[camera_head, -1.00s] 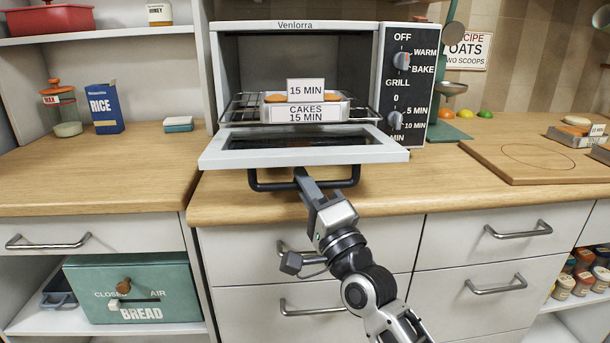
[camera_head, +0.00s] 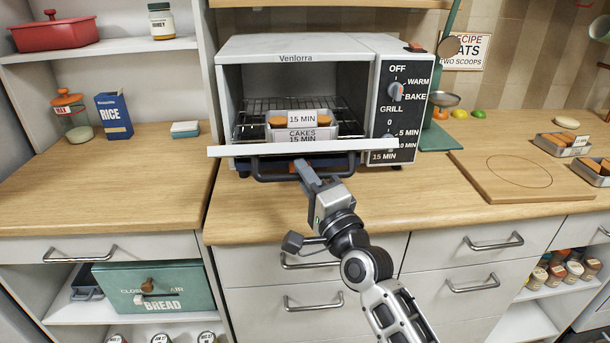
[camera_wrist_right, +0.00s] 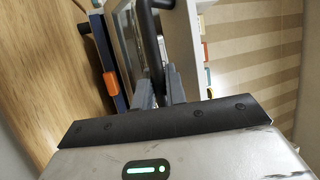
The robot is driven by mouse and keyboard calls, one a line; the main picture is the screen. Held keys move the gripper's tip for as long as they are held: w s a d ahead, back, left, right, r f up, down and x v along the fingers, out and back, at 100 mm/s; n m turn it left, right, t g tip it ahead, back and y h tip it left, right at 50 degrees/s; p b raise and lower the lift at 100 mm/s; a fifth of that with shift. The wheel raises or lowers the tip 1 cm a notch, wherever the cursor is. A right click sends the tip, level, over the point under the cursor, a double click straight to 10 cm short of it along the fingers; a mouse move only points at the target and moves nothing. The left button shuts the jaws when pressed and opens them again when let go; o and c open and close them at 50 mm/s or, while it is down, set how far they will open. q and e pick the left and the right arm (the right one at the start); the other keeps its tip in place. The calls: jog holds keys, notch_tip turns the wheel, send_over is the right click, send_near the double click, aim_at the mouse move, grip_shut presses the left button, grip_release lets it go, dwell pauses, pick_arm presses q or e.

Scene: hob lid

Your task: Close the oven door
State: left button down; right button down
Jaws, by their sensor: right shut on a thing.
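The toaster oven (camera_head: 294,48) stands on the counter at top centre in the head view. Its door (camera_head: 235,151) is partly open, seen almost edge-on as a pale strip across the lower front. The dark bar handle (camera_head: 262,172) hangs below the strip. My right gripper (camera_head: 304,168) is shut on the handle near its middle. In the right wrist view the dark handle (camera_wrist_right: 151,35) runs between the fingers of the right gripper (camera_wrist_right: 160,92). A cake tin (camera_head: 301,134) with a 15 MIN card sits on the rack inside the oven. My left gripper is not in view.
The control panel (camera_head: 398,95) with two knobs is on the oven's right side. A wooden board (camera_head: 505,175) and tins (camera_head: 562,144) lie to the right. The rice box (camera_head: 113,115) is at left. The counter (camera_head: 250,215) before the oven is clear.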

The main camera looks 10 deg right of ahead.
jog(key=shift+r, duration=0.1)
jog(key=c, duration=1.7)
grip_release()
jog(key=shift+s, duration=0.1)
jog(key=shift+s+d+f, duration=0.1)
jog(key=shift+s+f, duration=0.1)
jog(key=shift+f, duration=0.05)
pick_arm(q)
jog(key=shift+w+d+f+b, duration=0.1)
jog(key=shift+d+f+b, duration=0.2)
jog(key=shift+b, duration=0.95)
pick_arm(e)
jog(key=shift+v, duration=7.7)
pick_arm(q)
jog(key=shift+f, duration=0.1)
pick_arm(e)
jog(key=shift+r, duration=0.1)
